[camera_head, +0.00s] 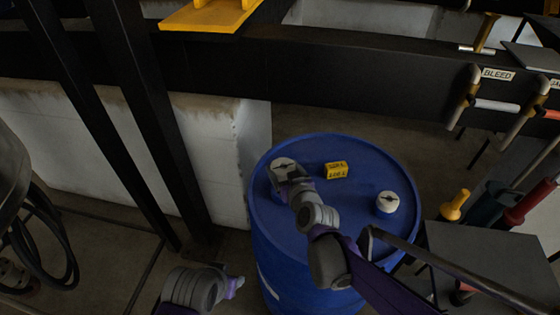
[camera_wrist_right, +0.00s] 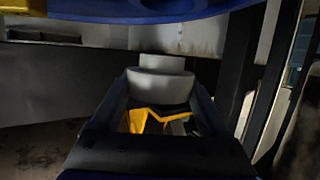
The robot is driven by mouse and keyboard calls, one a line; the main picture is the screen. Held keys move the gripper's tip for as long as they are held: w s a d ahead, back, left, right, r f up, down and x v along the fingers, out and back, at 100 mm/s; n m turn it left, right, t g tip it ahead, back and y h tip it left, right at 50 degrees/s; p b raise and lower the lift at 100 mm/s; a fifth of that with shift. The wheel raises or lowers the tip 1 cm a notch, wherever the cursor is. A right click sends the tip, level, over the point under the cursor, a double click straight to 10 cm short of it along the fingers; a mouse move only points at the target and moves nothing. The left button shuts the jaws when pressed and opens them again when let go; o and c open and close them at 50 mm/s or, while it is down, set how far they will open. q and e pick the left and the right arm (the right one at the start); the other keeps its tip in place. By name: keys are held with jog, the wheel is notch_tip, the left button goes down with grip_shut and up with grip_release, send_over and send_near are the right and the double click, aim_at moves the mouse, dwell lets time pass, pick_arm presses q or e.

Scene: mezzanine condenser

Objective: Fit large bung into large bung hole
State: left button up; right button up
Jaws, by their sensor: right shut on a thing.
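A blue drum (camera_head: 300,225) stands upright in the middle of the head view. My right gripper (camera_head: 287,178) is over the left part of its lid, shut on a white round bung (camera_head: 283,163) with a dark bar across its top. In the right wrist view the pale stepped bung (camera_wrist_right: 160,85) sits between the fingers of the right gripper (camera_wrist_right: 160,100).
A second white cap (camera_head: 387,202) stands on the right of the lid. A yellow label block (camera_head: 336,170) is at the lid's back. Dark posts (camera_head: 150,110) and a low white wall (camera_head: 215,150) are left, a black beam (camera_head: 330,75) behind. A grey box (camera_head: 480,265) and handles crowd the right.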

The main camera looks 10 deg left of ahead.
jog(key=shift+s+d+r, duration=0.1)
jog(key=shift+s, duration=0.1)
notch_tip(320, 180, down, 6)
jog(key=b, duration=0.4)
dwell(0.7)
jog(key=o, duration=1.2)
jog(key=shift+o, duration=0.2)
jog(key=v, duration=1)
jog(key=shift+s+d+p, duration=0.25)
jog(key=shift+s+p, duration=0.05)
